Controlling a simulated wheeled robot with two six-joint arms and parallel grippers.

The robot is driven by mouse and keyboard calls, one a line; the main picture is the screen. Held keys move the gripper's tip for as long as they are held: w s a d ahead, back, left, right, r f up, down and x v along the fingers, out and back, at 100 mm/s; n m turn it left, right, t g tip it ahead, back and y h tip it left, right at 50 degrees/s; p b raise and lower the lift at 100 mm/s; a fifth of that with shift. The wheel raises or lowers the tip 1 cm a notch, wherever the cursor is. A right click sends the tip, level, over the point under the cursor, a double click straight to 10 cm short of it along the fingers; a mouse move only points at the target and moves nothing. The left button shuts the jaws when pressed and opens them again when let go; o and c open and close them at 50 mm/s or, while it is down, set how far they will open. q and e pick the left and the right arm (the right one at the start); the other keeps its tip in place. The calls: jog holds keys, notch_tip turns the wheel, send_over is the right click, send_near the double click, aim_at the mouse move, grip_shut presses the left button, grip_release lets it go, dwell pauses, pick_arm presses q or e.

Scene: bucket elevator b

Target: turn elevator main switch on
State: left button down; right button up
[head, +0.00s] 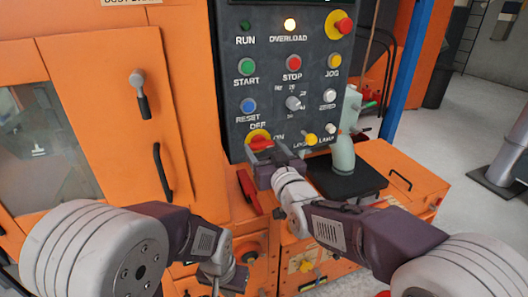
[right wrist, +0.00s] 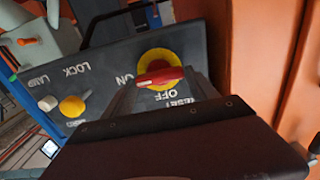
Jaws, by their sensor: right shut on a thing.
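The main switch is a red rotary handle (head: 261,142) on a yellow disc (head: 256,134), at the lower left of the dark control panel (head: 272,88). OFF is printed above it and ON to its right. In the right wrist view the red handle (right wrist: 160,77) lies across the yellow disc (right wrist: 152,60), with one end toward ON. My right gripper (head: 262,156) is at the switch, shut on the handle; its fingers (right wrist: 162,92) come up on both sides. My left gripper (head: 222,274) hangs low, away from the panel; its finger opening is unclear.
The overload lamp (head: 290,25) glows. A yellow lock knob (head: 311,139) and white lamp knob (head: 328,129) sit right of the switch. The orange cabinet door (head: 105,110) with black handles is at left.

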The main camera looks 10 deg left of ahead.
jog(key=o, duration=1.4)
jog(key=shift+c, duration=0.2)
jog(key=v, duration=0.9)
